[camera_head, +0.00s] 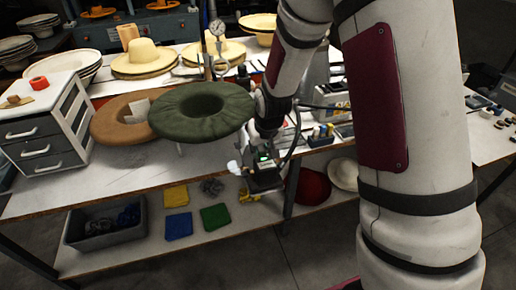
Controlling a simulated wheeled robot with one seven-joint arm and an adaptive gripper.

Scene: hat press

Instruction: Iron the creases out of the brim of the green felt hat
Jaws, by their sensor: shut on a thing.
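The green felt hat (184,118) is in the head view, left of my arm. Its wide brim faces up around a dark central opening, and wavy creases show along the brim. It overlaps a tan hat (113,124) on its left. My gripper (243,172) is below and right of the green hat, near the table's front edge. It is shut on a small pale thing (234,168), too small to identify clearly. My wrist hides part of the area by the brim's right edge.
Cream hats (146,58) stand behind, near a pressure gauge (217,28). A white drawer unit (44,135) stands at the left. Small tools crowd the table right of my wrist. A lower shelf holds a grey bin (77,237) and coloured cloths (178,225).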

